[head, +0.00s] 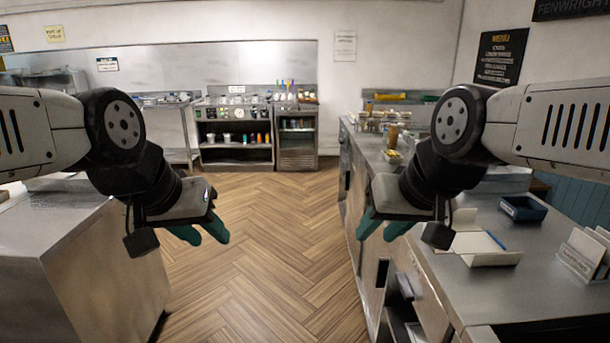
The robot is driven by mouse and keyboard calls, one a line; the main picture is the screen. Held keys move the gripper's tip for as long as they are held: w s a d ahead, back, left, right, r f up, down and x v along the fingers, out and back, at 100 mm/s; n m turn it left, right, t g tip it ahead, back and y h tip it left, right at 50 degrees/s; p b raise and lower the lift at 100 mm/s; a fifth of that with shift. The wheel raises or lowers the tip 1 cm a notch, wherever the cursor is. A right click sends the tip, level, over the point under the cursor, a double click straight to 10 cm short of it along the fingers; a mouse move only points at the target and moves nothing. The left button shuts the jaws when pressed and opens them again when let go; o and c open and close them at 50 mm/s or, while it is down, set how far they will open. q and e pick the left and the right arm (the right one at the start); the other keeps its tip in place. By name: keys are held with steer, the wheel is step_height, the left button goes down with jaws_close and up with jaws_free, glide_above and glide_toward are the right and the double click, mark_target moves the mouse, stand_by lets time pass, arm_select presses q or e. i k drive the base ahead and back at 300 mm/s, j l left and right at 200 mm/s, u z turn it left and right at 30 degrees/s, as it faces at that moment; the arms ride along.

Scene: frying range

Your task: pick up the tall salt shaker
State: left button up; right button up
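I cannot make out a tall salt shaker for certain. Several small items stand far along the right counter, among them a brownish upright container (392,137), too small to identify. My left gripper (201,233) has teal fingertips, a little apart, and hangs empty over the floor beside the left counter. My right gripper (383,228) also has teal fingertips apart and is empty, by the near edge of the right counter. Both grippers are well short of the small items. My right arm hides part of the counter.
The right steel counter (560,285) carries paper trays (490,250), a dark blue box (523,209) and a card holder (585,254). A steel counter (50,235) stands at left. The wooden floor (265,250) between is clear. A range unit (235,155) stands at the back wall.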

mark_target(386, 128)
steer(key=i+j+u, duration=0.1)
steer(key=i+u, duration=0.4)
steer(key=i, duration=1.15)
steer(key=i+z, duration=0.25)
steer(key=i, duration=0.15)
steer(key=i+j+z, duration=0.4)
steer(key=i+z, duration=0.15)
steer(key=z, duration=0.15)
steer(key=i+j+z, duration=0.2)
steer(key=z, duration=0.25)
steer(key=i+j+z, duration=0.3)
steer(key=z, duration=0.15)
steer(key=i+j+z, duration=0.2)
steer(key=j+z, duration=0.25)
steer(key=i+j+z, duration=0.45)
steer(key=j, duration=0.2)
steer(key=j+z, duration=0.2)
steer(key=i+j, duration=0.15)
